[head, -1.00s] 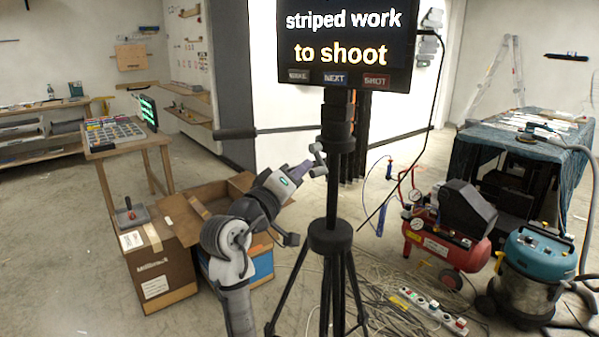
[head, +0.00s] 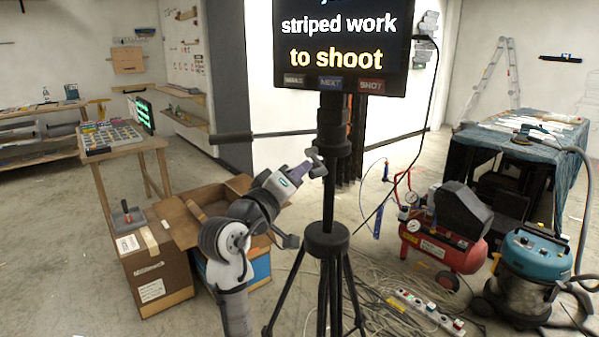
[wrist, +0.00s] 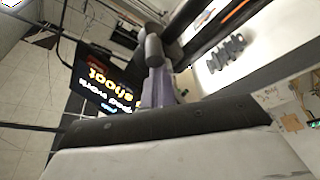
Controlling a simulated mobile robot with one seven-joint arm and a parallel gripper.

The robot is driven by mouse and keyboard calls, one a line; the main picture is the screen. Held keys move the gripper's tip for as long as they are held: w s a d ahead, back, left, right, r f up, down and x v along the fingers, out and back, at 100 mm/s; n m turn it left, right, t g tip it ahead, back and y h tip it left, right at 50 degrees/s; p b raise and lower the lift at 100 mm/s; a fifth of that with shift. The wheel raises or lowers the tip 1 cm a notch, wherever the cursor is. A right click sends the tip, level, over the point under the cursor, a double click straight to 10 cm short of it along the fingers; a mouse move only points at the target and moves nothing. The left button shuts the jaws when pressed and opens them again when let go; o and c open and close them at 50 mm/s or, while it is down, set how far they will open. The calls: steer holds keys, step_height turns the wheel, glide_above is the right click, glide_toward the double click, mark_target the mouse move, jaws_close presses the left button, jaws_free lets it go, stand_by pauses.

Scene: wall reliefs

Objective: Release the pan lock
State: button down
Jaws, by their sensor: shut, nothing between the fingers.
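The tripod (head: 326,240) stands in the middle of the head view, carrying a dark screen with lit text (head: 340,40). A small grey lever with rounded ends (head: 316,161), which looks like the pan lock, sits at the left of the tripod's upper column. My gripper (head: 306,168) has purple fingers, is shut and empty, and points up at this lever. In the wrist view the fingers (wrist: 158,88) end at the dark rounded lever end (wrist: 154,48). They look very close to it; I cannot tell whether they touch.
A long dark handle (head: 235,136) sticks out left from the tripod head. Open cardboard boxes (head: 160,275) stand left of my arm. A red compressor (head: 440,245), a teal vacuum (head: 535,265) and loose cables (head: 385,300) crowd the floor at right.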

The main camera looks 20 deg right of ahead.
steer(key=shift+d, duration=0.25)
stand_by(0.7)
